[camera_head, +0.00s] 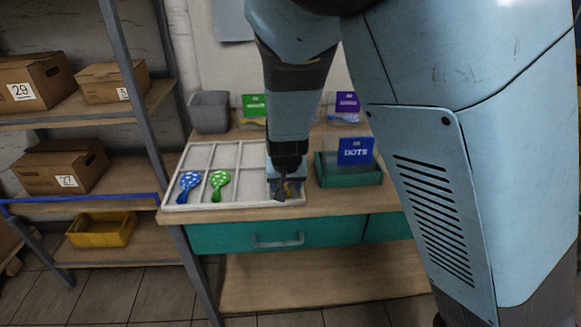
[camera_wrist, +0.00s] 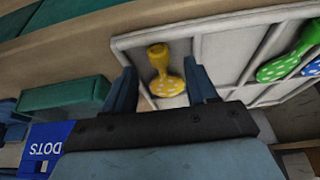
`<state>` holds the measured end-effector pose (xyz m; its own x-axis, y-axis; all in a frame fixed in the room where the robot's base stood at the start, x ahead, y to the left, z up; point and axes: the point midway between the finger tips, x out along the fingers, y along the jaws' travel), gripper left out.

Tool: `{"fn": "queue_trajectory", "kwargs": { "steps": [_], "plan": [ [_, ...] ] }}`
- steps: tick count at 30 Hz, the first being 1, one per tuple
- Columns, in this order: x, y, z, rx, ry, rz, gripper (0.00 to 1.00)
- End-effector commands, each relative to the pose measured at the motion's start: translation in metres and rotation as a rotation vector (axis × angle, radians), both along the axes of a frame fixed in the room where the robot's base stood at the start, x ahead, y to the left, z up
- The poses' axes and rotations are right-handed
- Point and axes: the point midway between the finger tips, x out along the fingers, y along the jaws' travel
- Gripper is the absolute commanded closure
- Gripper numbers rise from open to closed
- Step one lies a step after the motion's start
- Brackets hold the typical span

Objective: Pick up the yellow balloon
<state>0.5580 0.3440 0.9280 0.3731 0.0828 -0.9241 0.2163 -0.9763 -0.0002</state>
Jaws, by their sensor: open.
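The yellow balloon (camera_wrist: 166,86) with white dots lies in an end compartment of the white divided tray (camera_wrist: 215,53). In the wrist view it lies between the two open fingers of my gripper (camera_wrist: 163,90), with its narrow neck pointing away from the palm. I cannot tell whether either finger touches it. In the head view my gripper (camera_head: 287,190) is over the right end of the tray (camera_head: 235,204), and it hides most of the balloon.
Blue (camera_head: 189,182) and green (camera_head: 219,180) dotted balloons lie in other tray compartments. A teal box with a blue DOTS card (camera_head: 356,151) stands right of the tray. A grey bin (camera_head: 209,112) stands behind. Shelves with cardboard boxes are at left.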

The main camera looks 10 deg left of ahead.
Motion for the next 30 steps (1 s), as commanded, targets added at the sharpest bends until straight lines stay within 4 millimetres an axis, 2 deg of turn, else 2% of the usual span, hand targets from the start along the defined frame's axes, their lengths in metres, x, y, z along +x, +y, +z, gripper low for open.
{"fn": "queue_trajectory", "kwargs": {
  "steps": [9,20,30],
  "plan": [
    [0.010,0.002,-0.023,-0.001,0.000,-0.001,0.43],
    [0.011,0.003,-0.027,0.000,0.000,0.001,0.43],
    [0.011,0.003,-0.027,0.000,0.000,0.001,0.73]
  ]
}}
